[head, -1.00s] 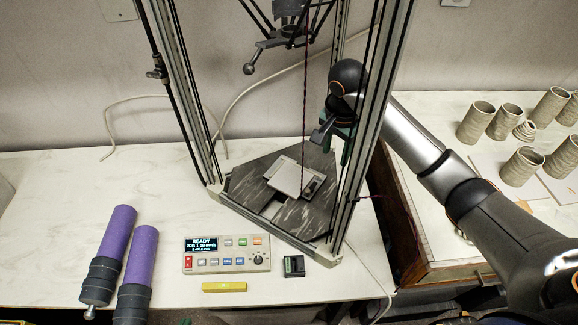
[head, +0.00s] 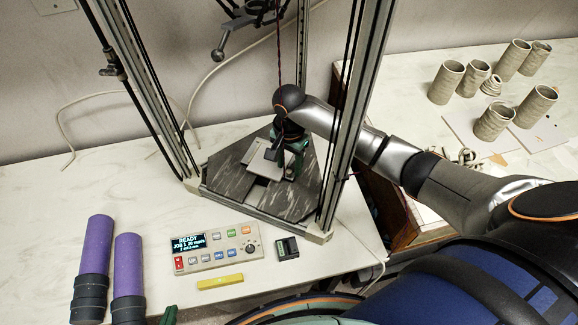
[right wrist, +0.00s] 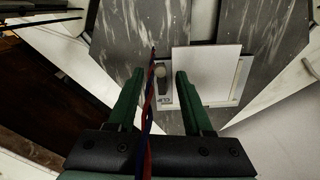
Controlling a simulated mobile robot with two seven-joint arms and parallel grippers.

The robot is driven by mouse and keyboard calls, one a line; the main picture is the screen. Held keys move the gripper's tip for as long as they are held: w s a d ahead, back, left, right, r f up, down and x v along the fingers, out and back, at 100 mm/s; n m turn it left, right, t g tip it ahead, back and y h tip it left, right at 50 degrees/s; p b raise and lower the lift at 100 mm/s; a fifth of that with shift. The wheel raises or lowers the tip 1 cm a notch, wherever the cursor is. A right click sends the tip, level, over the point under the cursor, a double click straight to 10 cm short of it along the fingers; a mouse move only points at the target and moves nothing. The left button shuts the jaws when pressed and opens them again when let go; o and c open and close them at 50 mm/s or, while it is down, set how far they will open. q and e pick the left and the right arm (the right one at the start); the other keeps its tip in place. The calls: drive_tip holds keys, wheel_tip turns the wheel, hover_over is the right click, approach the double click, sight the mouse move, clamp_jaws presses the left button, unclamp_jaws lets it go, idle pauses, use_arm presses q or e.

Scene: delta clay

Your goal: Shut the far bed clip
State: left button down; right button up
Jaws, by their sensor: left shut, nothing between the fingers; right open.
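The print bed plate (head: 258,158) is a pale square on the dark grey marbled base of the tall frame. It also shows in the right wrist view (right wrist: 207,65). A small dark clip with a rounded grey knob (right wrist: 160,73) sits at the plate's edge there; I cannot tell whether it is closed. My right gripper (right wrist: 157,73) is open, its green fingers on either side of the clip in that view. In the head view the right gripper (head: 290,170) hides the plate's right side. My left gripper (head: 168,316) is shut and empty, barely in view at the bottom edge.
Frame posts (head: 352,120) stand close to my right arm. A red-and-blue cable (right wrist: 149,110) hangs across the right gripper. Clay cups (head: 493,122) stand right.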

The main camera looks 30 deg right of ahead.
drive_tip(key=shift+f, duration=0.9)
drive_tip(key=shift+c, duration=0.3)
clamp_jaws()
